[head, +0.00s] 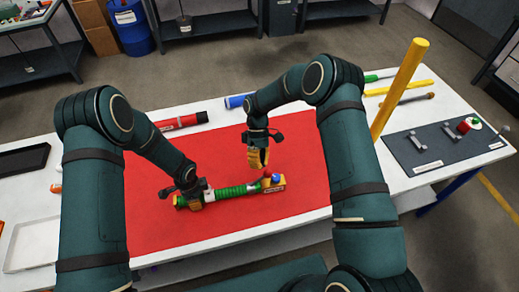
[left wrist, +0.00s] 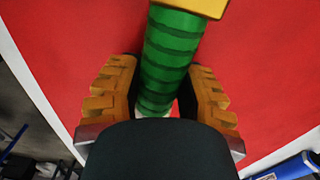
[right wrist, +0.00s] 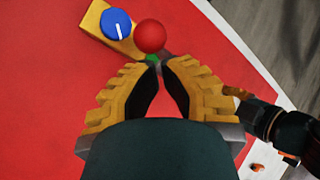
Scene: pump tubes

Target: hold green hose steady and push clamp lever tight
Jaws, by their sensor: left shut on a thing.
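The ribbed green hose (head: 236,191) lies across the red mat, and it also shows between the fingers in the left wrist view (left wrist: 168,55). My left gripper (head: 190,192) is shut on the hose near its left end. A yellow block (head: 275,185) with a blue knob (head: 276,178) stands at the hose's right end. The red ball (right wrist: 149,36) of the clamp lever is just beyond my right fingertips; the lever's shaft is mostly hidden. My right gripper (head: 258,160) is above the hose's right end, fingertips together and holding nothing visible. I cannot tell if it touches the ball.
A red tube (head: 181,122) and a blue-ended tube (head: 236,101) lie along the far side of the white table. A tall yellow post (head: 399,90) rises beside my right arm. A dark board (head: 435,150) with fittings is at the right. Much of the red mat is clear.

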